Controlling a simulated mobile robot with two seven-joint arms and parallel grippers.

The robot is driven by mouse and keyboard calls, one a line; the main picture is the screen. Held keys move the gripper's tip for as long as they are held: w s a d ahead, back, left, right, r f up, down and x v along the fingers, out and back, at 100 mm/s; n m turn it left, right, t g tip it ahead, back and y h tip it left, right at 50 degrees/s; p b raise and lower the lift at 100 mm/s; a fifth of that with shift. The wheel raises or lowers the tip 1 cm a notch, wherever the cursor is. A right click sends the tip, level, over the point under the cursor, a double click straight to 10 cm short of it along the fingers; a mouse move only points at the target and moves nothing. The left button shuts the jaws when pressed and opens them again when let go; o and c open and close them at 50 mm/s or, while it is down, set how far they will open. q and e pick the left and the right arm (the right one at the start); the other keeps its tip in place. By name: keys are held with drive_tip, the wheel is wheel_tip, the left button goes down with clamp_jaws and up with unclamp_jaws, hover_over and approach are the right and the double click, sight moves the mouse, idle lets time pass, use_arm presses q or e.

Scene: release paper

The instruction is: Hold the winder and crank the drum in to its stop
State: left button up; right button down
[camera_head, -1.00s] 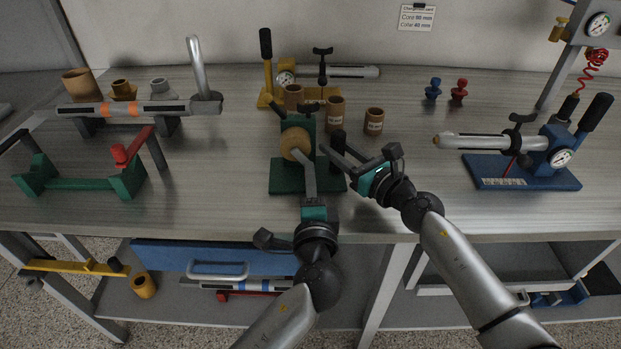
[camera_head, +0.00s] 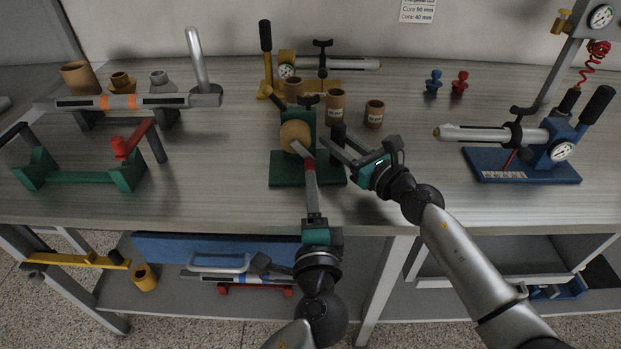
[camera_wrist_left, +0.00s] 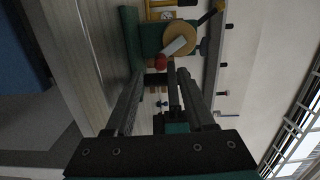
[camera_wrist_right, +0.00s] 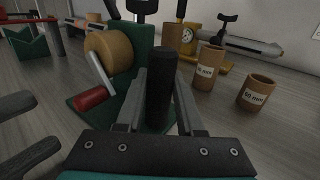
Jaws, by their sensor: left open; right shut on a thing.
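The green winder (camera_head: 288,172) stands on the bench with a round tan drum (camera_head: 295,134) on its left side. A grey crank arm ends in a red knob (camera_head: 309,164), pointing down and toward me. The knob also shows in the left wrist view (camera_wrist_left: 160,62), just beyond the fingertips. My left gripper (camera_head: 311,187) is open in front of the knob and holds nothing. My right gripper (camera_head: 335,150) is shut on the winder's black upright handle (camera_wrist_right: 158,88), to the right of the green body.
Tan cores (camera_head: 374,113) stand behind and right of the winder. A blue-based device (camera_head: 520,166) with a gauge stands at right, a green stand (camera_head: 80,180) at left. The bench's front edge runs below both grippers; a shelf (camera_head: 190,312) lies underneath.

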use_arm(q)
drive_tip(key=shift+s, duration=0.95)
